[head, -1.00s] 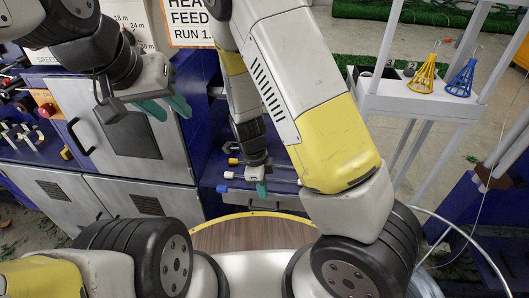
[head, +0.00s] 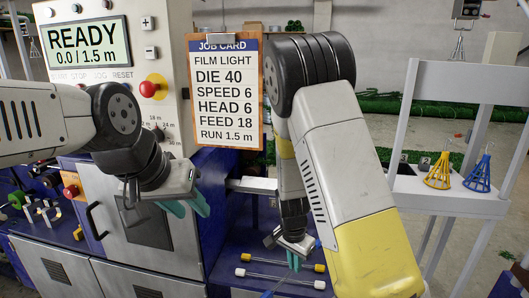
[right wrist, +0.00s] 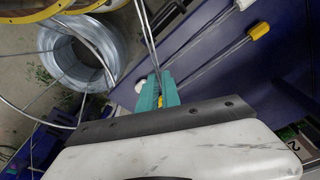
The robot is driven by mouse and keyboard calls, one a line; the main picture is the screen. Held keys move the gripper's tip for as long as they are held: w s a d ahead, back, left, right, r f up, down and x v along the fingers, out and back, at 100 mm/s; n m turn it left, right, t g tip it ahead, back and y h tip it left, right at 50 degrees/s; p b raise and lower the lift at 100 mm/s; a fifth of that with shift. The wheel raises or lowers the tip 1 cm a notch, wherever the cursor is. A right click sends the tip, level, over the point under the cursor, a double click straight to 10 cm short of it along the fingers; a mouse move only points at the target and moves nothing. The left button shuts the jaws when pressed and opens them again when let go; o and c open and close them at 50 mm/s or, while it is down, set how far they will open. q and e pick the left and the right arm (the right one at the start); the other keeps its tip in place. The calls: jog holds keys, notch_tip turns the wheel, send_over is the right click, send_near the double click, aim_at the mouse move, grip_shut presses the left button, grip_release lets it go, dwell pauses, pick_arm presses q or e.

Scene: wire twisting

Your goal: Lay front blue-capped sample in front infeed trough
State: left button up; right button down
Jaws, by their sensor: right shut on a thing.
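My right gripper (head: 294,262) is shut on a thin rod, which I take to be the blue-capped sample; a blue end (head: 267,293) shows below left of the fingers, and the rod looks turned diagonally. In the right wrist view the teal fingers (right wrist: 158,92) are close together, with thin rods running up behind them. A yellow-capped sample (head: 270,260) and a white-capped sample (head: 280,279) lie on the blue shelf. My left gripper (head: 187,207) is open and empty before the machine door. A grey bar or channel (head: 252,185) juts from the machine; I cannot tell whether it is the front infeed trough.
The machine panel (head: 90,40) and job card (head: 225,95) stand behind. A white stand (head: 440,185) with yellow and blue cones is at the right. A wire coil (right wrist: 85,50) lies on the floor in the wrist view.

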jog(key=w+d+r+n+y, duration=0.1)
jog(key=w+d+r+n, duration=0.2)
jog(key=d+n, duration=0.3)
jog(key=shift+w+d+r+n, duration=0.25)
jog(key=shift+w+n, duration=0.15)
jog(key=shift+n, duration=0.8)
jog(key=shift+f, duration=0.1)
jog(key=s+a+f+n+g+y, duration=0.1)
jog(key=s+a+f+n, duration=0.4)
jog(key=n, duration=0.3)
jog(key=s+a+f+n+y, duration=0.1)
jog(key=s+a+f+n, duration=0.1)
jog(key=s+a+n, duration=0.4)
jog(key=shift+n, duration=0.8)
jog(key=w+d, duration=0.1)
jog(key=w, duration=0.3)
jog(key=w+d+f, duration=0.1)
jog(key=w+d, duration=0.1)
jog(key=w, duration=0.3)
jog(key=w+d, duration=0.1)
jog(key=w, duration=0.4)
jog(key=shift+w+d+f, duration=0.1)
jog(key=shift+d+f, duration=0.1)
jog(key=shift+f, duration=0.15)
jog(key=shift+w+f, duration=0.1)
jog(key=shift+f, duration=1.65)
jog(key=shift+f, duration=0.1)
